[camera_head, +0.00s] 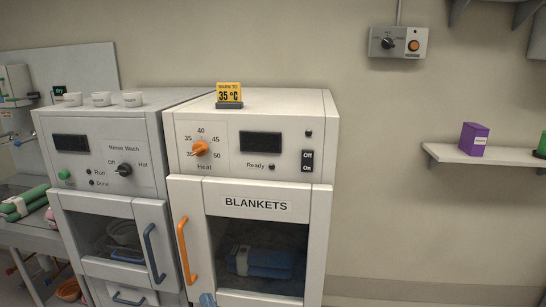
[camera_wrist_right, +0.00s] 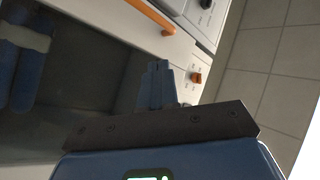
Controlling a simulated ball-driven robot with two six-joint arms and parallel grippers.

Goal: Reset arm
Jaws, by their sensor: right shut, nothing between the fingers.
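My right gripper (camera_head: 207,299) shows as a small blue tip at the bottom edge of the head view, in front of the blanket warmer (camera_head: 322,150), below its orange door handle (camera_head: 184,252). In the right wrist view the blue fingers (camera_wrist_right: 157,86) are together, with nothing between them. The warmer's glass door and the folded blue blankets (camera_wrist_right: 18,75) behind it also show there. The rest of the right arm is out of the head view. My left gripper is in neither view.
The warmer carries an orange heat knob (camera_head: 200,149), an off/on switch (camera_head: 307,161) and a 35 °C sign (camera_head: 229,94). A rinse-wash machine (camera_head: 98,200) stands at left. A wall shelf (camera_head: 500,159) holds a purple box (camera_head: 473,139). Bare wall lies between warmer and shelf.

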